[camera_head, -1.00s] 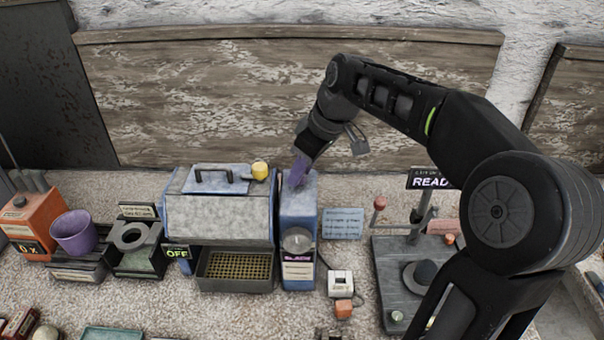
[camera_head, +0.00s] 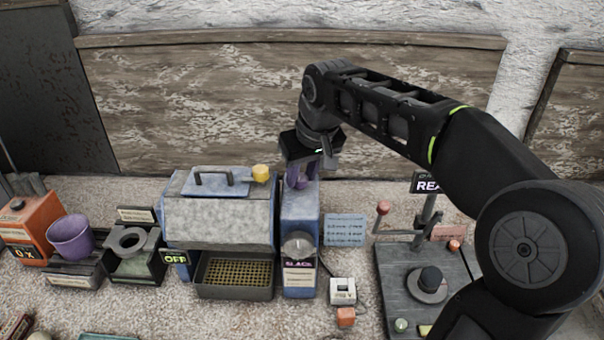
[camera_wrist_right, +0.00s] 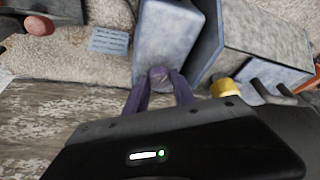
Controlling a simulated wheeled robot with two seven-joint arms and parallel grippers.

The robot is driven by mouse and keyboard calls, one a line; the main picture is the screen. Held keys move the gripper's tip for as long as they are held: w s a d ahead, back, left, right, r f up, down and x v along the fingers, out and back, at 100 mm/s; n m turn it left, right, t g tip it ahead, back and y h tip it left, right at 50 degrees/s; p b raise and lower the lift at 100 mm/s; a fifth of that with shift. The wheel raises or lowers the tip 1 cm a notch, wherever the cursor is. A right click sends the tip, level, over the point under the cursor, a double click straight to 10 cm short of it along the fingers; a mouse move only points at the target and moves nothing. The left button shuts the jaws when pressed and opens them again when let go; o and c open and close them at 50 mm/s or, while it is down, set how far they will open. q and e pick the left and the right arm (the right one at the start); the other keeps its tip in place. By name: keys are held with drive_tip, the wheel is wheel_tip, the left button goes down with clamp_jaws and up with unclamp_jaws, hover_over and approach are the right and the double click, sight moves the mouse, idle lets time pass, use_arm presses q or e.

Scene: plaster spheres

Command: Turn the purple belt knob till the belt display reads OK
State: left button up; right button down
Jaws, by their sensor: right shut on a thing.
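The purple belt knob (camera_wrist_right: 160,77) sits on top of the narrow blue-grey housing (camera_head: 299,215). My right gripper (camera_wrist_right: 160,88) is shut on the knob from the wall side, one finger on each side. In the head view the fingers and knob (camera_head: 300,178) merge into one small purple patch, so the knob's turn angle cannot be told. The belt display (camera_head: 298,264) on the front of the housing seems to read SLACK, tilted and partly unclear. My left gripper is not in view.
Left of the housing stands a grey drum box (camera_head: 218,220) with a yellow knob (camera_head: 261,173) and an OFF sign (camera_head: 175,258). A purple cup (camera_head: 71,236) stands farther left. A press stand (camera_head: 410,300) is at right, partly behind my arm. A wooden board (camera_head: 200,110) rises behind.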

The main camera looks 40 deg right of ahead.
drive_tip(key=c, duration=1.1)
unclamp_jaws()
drive_tip(key=shift+o, duration=0.2)
drive_tip(key=v, duration=0.7)
drive_tip(key=shift+s+r+b, duration=0.2)
drive_tip(key=shift+r+b, duration=0.15)
drive_tip(key=shift+b, duration=0.1)
